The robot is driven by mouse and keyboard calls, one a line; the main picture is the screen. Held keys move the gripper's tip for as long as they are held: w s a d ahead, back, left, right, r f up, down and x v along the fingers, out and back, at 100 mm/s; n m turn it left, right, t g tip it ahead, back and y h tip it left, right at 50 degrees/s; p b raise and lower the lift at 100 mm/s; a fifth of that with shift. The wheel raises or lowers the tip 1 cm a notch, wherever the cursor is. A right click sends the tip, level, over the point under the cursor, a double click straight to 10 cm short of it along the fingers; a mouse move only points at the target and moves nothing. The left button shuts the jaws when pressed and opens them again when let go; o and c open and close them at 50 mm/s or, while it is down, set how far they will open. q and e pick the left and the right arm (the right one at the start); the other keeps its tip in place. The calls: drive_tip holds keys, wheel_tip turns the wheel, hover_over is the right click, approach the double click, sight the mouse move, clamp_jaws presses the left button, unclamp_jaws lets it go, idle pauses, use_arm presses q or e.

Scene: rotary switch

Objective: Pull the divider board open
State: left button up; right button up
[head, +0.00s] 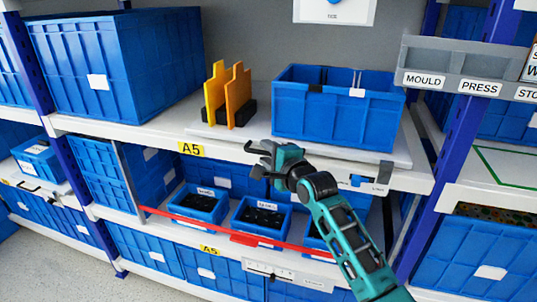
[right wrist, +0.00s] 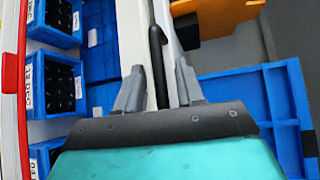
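A white board (head: 256,138) lies on the A5 shelf and carries a blue bin (head: 335,118) and two yellow upright plates (head: 229,92) in black bases. A black bar handle (head: 335,151) runs along its front edge, partly behind my right gripper. My right gripper (head: 253,159) is in front of this edge with its fingers apart. In the right wrist view the fingers (right wrist: 158,82) are open, and the black handle (right wrist: 158,58) shows between them. I cannot tell whether they touch it. My left gripper is not in view.
Below are small blue bins (head: 199,203) with dark parts, behind a red bar (head: 245,239). A large blue crate (head: 117,65) stands at the left of the shelf. A blue post (head: 452,130) and a grey sign rail (head: 468,72) are at the right.

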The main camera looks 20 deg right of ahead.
clamp_jaws()
idle(0.3)
idle(0.4)
